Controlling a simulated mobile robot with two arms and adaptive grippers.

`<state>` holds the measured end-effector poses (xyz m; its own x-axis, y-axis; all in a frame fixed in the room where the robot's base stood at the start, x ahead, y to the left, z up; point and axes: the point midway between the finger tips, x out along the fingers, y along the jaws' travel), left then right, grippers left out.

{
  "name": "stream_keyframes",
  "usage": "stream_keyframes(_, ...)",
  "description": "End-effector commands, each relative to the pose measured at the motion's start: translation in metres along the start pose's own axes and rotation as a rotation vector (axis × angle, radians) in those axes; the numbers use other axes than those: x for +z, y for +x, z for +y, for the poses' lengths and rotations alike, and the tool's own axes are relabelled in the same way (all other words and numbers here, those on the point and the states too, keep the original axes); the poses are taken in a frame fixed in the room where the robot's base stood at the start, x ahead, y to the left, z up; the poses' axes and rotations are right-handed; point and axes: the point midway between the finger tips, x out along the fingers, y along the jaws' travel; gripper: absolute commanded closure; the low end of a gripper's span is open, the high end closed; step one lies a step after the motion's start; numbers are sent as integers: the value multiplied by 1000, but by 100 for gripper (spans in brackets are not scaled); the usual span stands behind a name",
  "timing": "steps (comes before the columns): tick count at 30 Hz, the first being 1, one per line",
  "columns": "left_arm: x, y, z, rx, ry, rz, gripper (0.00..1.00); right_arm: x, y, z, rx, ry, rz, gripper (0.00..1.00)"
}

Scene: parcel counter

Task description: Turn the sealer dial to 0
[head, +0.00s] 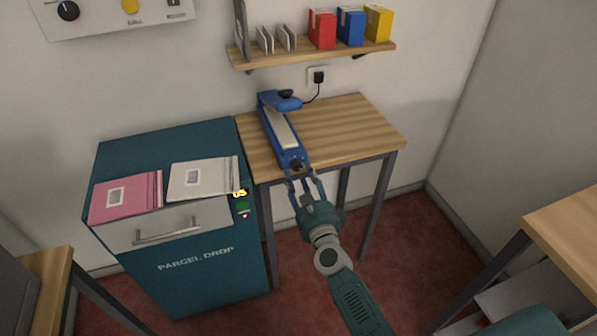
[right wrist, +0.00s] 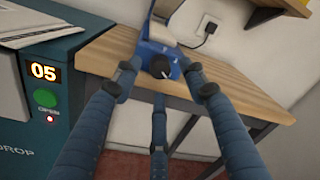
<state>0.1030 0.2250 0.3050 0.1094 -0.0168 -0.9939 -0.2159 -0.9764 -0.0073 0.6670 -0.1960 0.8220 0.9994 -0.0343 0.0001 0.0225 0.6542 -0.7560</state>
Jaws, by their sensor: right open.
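The blue sealer (head: 283,133) lies on the small wooden table, its plug lead running to a wall socket. Its dark dial (head: 296,163) is on the end facing me. In the right wrist view the black dial (right wrist: 160,67) shows on the blue sealer body (right wrist: 158,50), with a pale mark on it; I cannot read a setting. My right gripper (head: 304,182) is open and empty just in front of the dial. In the right wrist view its fingers (right wrist: 163,85) spread on both sides of the dial and below it, with no clear contact. My left gripper is not in view.
The teal parcel drop cabinet (head: 180,255) stands left of the table (head: 350,125), with pink (head: 125,197) and white (head: 200,178) parcels on top and a display reading 05 (right wrist: 44,73). A shelf (head: 310,55) with boxes hangs above. Another table (head: 570,225) is at right.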

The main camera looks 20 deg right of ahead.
Motion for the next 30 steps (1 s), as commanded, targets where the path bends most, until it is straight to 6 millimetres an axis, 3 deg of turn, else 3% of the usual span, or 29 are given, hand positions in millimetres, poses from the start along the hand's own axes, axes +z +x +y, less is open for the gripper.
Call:
stream_keyframes(6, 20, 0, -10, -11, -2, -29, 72, 0, 25, 1, 1, -1, 0, 57)
stream_keyframes(16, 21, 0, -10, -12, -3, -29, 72, 0, 29, 0, 1, -1, 0, 57)
stream_keyframes(17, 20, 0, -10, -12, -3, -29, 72, 0, 28, 0, 1, -1, 0, 59)
stream_keyframes(23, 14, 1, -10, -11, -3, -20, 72, 0, 28, 0, 1, -2, 0, 99)
stream_keyframes(30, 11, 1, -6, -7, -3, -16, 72, -1, 28, 1, 1, -10, 0, 100)
